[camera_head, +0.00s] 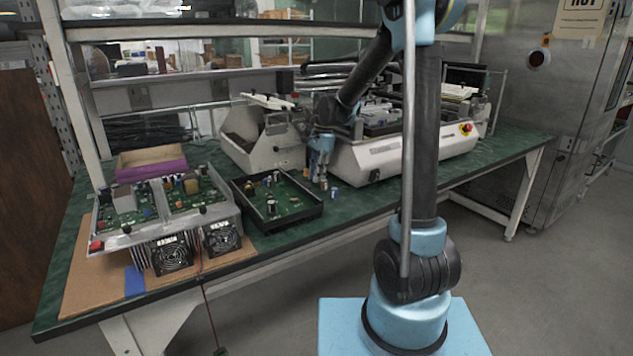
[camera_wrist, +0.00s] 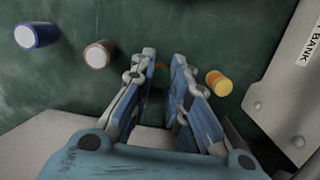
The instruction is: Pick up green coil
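I cannot make out a clearly green coil in either view. In the wrist view, my gripper (camera_wrist: 163,68) points down at the green tabletop, its two blue-grey fingers apart. An orange-yellow coil (camera_wrist: 219,83) lies just right of the fingers. A coil with a copper-brown side and pale top (camera_wrist: 98,54) stands to their left. A blue-sided coil with a white top (camera_wrist: 36,35) is farther left. In the head view, my gripper (camera_head: 321,172) is low over the table, beside the blue coil (camera_head: 334,193).
A black tray (camera_head: 245,208) with a circuit board stands left of my gripper. A white machine (camera_head: 385,160) is close on the right, and another grey-white machine (camera_head: 240,155) stands behind left. An open electronics box (camera_head: 125,238) is at far left.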

